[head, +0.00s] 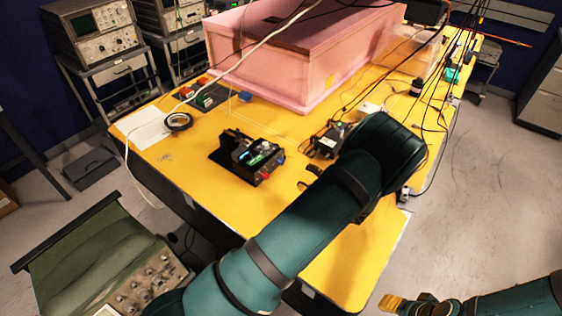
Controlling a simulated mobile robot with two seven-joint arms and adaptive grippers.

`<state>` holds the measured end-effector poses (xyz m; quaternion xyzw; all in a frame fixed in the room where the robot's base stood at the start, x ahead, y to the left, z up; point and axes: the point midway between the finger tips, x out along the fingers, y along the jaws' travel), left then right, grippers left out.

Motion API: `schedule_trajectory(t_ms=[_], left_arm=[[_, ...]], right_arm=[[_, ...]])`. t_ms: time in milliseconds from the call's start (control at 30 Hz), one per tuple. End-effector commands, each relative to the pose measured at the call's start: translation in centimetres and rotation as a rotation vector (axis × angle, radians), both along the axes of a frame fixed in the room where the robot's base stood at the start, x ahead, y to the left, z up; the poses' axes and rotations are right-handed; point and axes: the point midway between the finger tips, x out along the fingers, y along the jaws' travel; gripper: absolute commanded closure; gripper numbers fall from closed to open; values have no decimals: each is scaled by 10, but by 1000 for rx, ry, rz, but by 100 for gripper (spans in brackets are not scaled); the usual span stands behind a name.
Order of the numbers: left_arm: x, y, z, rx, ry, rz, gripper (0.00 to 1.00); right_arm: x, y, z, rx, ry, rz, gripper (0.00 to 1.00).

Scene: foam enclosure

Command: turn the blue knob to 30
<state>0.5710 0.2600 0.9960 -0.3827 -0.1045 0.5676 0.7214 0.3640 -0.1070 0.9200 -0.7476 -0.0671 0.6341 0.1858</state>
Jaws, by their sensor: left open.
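A black device (228,158) with a green circuit board stands on the yellow table. A small blue part (280,152) shows at its right side and looks like the blue knob; its setting and any scale are too small to read. A red part (265,176) is at its front corner. My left arm reaches over the table's front. My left gripper (307,178) is open, with dark fingertips just right of the device and apart from the blue part; the rest is hidden behind my arm. My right gripper (405,304) is low at the right, away from the table; its jaws are unclear.
A large pink foam enclosure (300,70) fills the back of the yellow table (220,215). A black box (328,142) with cables lies right of the device. A tape roll (178,121) and small coloured boxes (205,100) lie behind left. Loose cables hang overhead.

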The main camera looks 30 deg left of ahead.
Motion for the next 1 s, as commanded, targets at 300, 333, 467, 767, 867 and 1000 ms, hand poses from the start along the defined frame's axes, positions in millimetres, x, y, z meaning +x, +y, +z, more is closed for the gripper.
schedule_trajectory(t_ms=[300,333,467,767,867,1000], left_arm=[[17,51,-15,1,-2,9,61],[19,56,-17,1,-2,9,61],[27,78,-24,0,-4,8,61],[41,114,-35,0,-5,7,61],[43,118,-37,-1,-4,6,61],[44,120,-38,-1,-6,6,61]], right_arm=[[0,0,6,0,0,1,53],[0,0,6,0,0,1,53],[0,0,9,1,0,2,53],[0,0,12,1,0,2,53],[0,0,12,1,1,3,53],[0,0,12,1,1,3,53]])
